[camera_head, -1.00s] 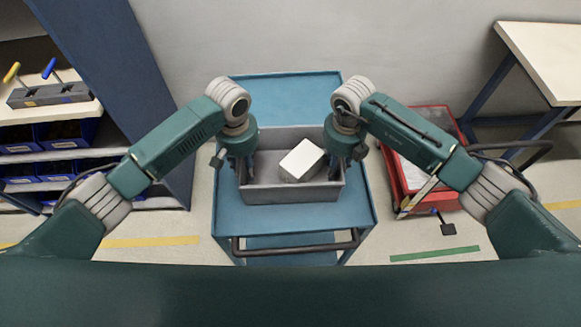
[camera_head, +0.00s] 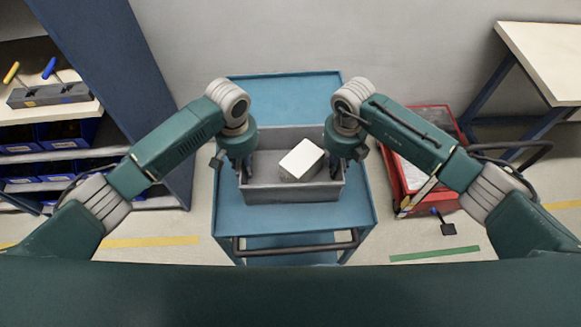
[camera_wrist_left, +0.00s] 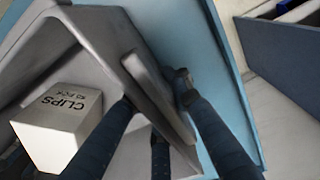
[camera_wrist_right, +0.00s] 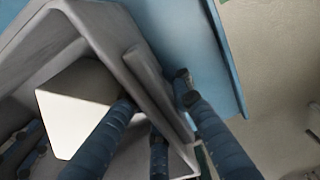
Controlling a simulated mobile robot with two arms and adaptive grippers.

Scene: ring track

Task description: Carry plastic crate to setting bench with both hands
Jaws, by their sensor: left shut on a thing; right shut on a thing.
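The grey plastic crate (camera_head: 290,193) is on or just above the blue trolley's top; I cannot tell whether it touches. A white box (camera_head: 301,160) lies in it, and the left wrist view shows "CLIPS" printed on this box (camera_wrist_left: 62,122). My left gripper (camera_head: 243,172) is shut on the crate's left wall. My right gripper (camera_head: 342,170) is shut on its right wall. The wrist views show fingers on both sides of the crate's rim, in the left (camera_wrist_left: 150,78) and in the right (camera_wrist_right: 150,75). A pale-topped bench (camera_head: 550,55) stands at the upper right.
The blue trolley (camera_head: 285,92) has a dark handle bar at its near side. A shelf unit (camera_head: 165,120) with blue bins stands at the left. A wall closes the back.

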